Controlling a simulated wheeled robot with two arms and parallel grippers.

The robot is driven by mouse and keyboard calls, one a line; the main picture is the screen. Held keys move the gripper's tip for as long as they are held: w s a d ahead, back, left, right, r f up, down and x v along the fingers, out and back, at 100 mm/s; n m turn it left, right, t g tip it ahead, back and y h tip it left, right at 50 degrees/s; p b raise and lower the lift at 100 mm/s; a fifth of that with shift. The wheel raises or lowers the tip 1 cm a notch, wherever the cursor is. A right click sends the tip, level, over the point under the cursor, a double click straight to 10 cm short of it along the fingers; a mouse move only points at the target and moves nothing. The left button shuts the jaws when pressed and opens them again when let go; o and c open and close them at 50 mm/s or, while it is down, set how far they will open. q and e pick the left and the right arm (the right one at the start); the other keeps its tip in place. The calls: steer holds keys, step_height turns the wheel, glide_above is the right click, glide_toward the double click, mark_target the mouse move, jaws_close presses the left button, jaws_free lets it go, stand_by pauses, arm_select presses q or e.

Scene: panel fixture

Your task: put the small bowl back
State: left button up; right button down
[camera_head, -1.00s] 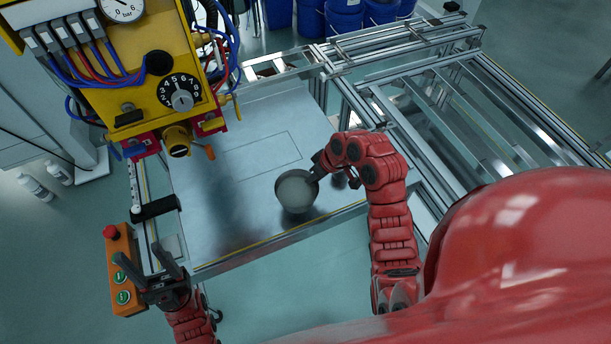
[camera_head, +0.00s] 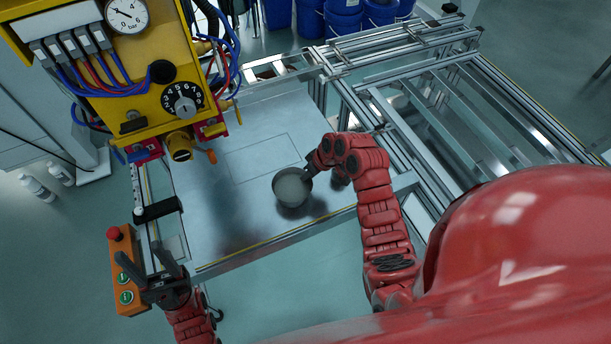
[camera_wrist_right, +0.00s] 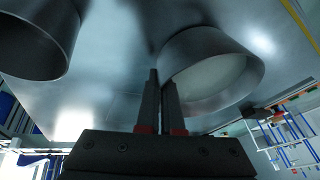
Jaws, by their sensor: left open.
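The small grey bowl (camera_head: 291,190) is over the front right part of the metal panel, its open top facing up in the head view. My right gripper (camera_head: 308,172) is at the bowl's upper right rim. In the right wrist view its two fingers (camera_wrist_right: 161,98) are close together at the near wall of the bowl (camera_wrist_right: 215,72), with the wall between them. Whether the bowl touches the panel is hard to tell. My left gripper (camera_head: 165,265) is open and empty near the panel's front left corner.
A yellow control box (camera_head: 110,75) with hoses and a gauge overhangs the left back. An orange button box (camera_head: 126,285) is beside my left gripper. A dark round thing (camera_wrist_right: 38,38) is at the wrist view's left. The panel (camera_head: 235,205) is clear left of the bowl; a rail frame stands right.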

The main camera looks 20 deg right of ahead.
steer(key=c, duration=1.5)
jaws_free()
steer(key=shift+f, duration=0.15)
steer(key=o, duration=0.4)
